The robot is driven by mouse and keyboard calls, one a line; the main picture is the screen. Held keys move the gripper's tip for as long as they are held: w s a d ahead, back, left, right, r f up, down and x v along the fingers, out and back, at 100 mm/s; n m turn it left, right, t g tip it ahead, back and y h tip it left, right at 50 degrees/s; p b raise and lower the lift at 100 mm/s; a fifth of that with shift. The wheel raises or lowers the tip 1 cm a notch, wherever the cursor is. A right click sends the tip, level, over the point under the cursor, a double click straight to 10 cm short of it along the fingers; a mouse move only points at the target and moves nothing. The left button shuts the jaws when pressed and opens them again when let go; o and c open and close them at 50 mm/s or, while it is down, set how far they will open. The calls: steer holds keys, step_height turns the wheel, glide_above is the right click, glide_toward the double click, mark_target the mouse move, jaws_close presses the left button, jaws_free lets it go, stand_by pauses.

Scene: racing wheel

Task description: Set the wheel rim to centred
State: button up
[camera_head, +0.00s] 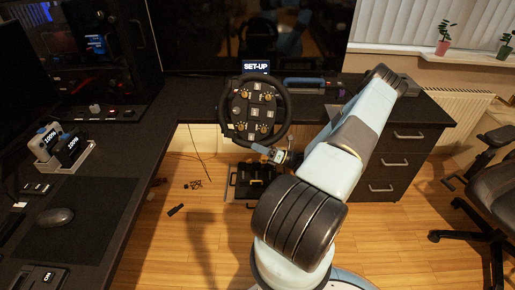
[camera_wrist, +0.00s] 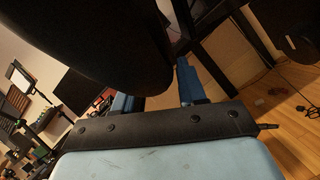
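The racing wheel's black rim (camera_head: 287,120) stands at the desk edge in the head view, below a small "SET-UP" display (camera_head: 256,67). Its face of buttons and knobs (camera_head: 258,108) points toward me and looks near upright, perhaps slightly turned. My gripper (camera_head: 262,149) is at the bottom of the rim, at its lower right. In the wrist view my gripper (camera_wrist: 154,82) has its two blue fingers apart. A large dark rounded shape (camera_wrist: 90,45), probably part of the wheel, covers the upper left and partly hides the left finger. I cannot tell whether the fingers touch the rim.
A dark drawer unit (camera_head: 395,160) stands right of the wheel, and an office chair (camera_head: 490,190) farther right. A black pedal unit (camera_head: 250,182) is on the floor below. The left desk holds a mouse (camera_head: 55,217) and boxes (camera_head: 60,147). Wooden floor is open between.

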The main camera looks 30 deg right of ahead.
jaws_close()
